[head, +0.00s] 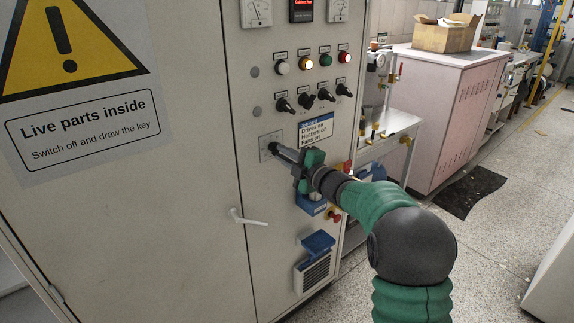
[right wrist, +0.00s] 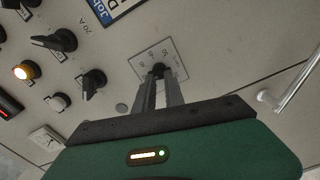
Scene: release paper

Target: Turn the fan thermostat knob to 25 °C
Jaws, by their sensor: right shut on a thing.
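The thermostat knob (head: 273,147) is a small dark knob on a square grey scale plate (head: 265,155) low on the cabinet's control panel. My right gripper (head: 280,149) reaches it from the right, with its fingers shut on the knob. In the right wrist view the knob (right wrist: 158,68) shows between the two fingertips (right wrist: 158,78), in front of the scale plate (right wrist: 172,52). The plate's marks are too small to read, and the knob's pointer is hidden, so its setting cannot be told. My left gripper is not in view.
Black rotary switches (head: 306,101) and coloured lamps (head: 306,63) sit above the plate. A white door handle (head: 247,218) sticks out below it. Open floor (head: 500,225) lies to the right.

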